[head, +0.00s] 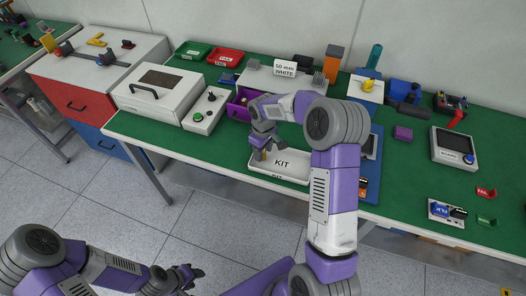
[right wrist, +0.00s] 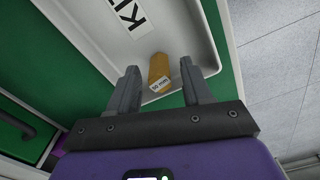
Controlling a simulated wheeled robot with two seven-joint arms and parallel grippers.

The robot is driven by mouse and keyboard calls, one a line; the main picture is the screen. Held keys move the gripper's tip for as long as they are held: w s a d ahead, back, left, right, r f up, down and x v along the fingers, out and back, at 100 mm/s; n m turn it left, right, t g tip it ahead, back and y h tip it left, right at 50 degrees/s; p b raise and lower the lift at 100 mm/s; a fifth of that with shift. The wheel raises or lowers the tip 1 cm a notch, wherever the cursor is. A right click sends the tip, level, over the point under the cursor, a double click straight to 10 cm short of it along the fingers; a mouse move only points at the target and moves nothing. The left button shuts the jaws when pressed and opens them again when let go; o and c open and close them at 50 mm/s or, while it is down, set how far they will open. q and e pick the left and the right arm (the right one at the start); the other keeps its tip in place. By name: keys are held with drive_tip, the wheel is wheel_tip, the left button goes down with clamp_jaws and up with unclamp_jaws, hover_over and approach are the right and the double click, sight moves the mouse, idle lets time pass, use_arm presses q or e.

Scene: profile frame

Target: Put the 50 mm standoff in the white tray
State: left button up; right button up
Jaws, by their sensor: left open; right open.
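The 50 mm standoff is a brass-coloured cylinder (right wrist: 160,68) with a "50 mm" label, seen in the right wrist view inside the white tray (right wrist: 203,42) near its edge. The tray, marked KIT, also shows in the head view (head: 262,170) at the front of the bench. My right gripper (right wrist: 159,72) is open, one finger on each side of the standoff, with a visible gap to both. My left gripper (head: 193,274) is open and empty, low above the floor, away from the bench.
A purple bin (head: 237,110) stands behind the tray. A sign reading "50 mm WHITE" (head: 285,68) is at the back. A white box with a handle (head: 158,95) and a button box (head: 204,111) stand left. My right arm hides part of the bench right of the tray.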

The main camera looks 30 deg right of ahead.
wheel_tip(320, 180, up, 11)
drive_tip(key=p, duration=0.2)
idle(0.6)
